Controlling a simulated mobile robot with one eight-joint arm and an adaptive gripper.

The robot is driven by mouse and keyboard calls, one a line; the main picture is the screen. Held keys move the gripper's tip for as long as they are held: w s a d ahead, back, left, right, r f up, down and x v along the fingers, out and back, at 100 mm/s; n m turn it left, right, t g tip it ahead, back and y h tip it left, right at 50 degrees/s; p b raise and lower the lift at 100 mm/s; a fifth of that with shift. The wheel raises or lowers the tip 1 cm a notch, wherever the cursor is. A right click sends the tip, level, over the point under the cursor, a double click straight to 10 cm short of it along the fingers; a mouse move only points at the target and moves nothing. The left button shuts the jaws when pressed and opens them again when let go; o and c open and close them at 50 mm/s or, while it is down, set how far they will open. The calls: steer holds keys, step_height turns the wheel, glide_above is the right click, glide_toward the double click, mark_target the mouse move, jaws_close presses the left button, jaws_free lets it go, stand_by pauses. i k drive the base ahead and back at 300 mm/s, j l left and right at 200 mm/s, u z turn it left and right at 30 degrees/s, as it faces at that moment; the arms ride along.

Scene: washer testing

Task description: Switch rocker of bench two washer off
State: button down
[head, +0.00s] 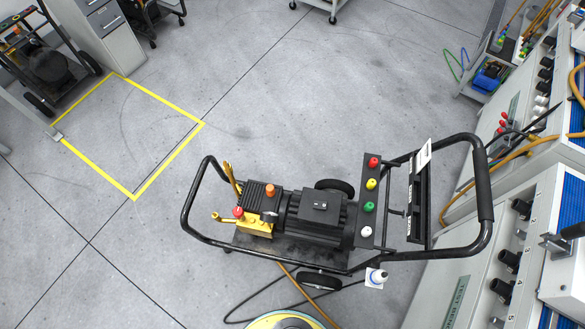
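A pressure washer (315,218) with a black tubular frame stands on the floor in the middle of the head view. It has a dark finned motor, a yellow pump (255,222) and an upright panel (368,202) with red, yellow, green and white nozzles. A small dark box (320,205) with tiny light marks sits on the motor; I cannot tell whether it is the rocker. A second, similar machine (45,65) is at the upper left, partly cut off. I cannot read which one belongs to bench two. My gripper is not in view.
Test benches (465,285) with black knobs and hoses line the right side, close to the washer's handle (483,190). A yellow floor outline (168,108) lies empty at the left. Drawers (105,30) stand behind it. A hose and cable run below the washer.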

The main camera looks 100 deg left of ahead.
mark_target(318, 205)
steer(key=u, duration=0.5)
steer(key=k+u, duration=0.1)
steer(key=u, duration=0.35)
steer(key=j+u, duration=0.1)
steer(key=u, duration=0.9)
steer(key=k+j+u, duration=0.1)
steer(key=u, duration=0.4)
steer(key=j+u, duration=0.1)
steer(key=u, duration=0.35)
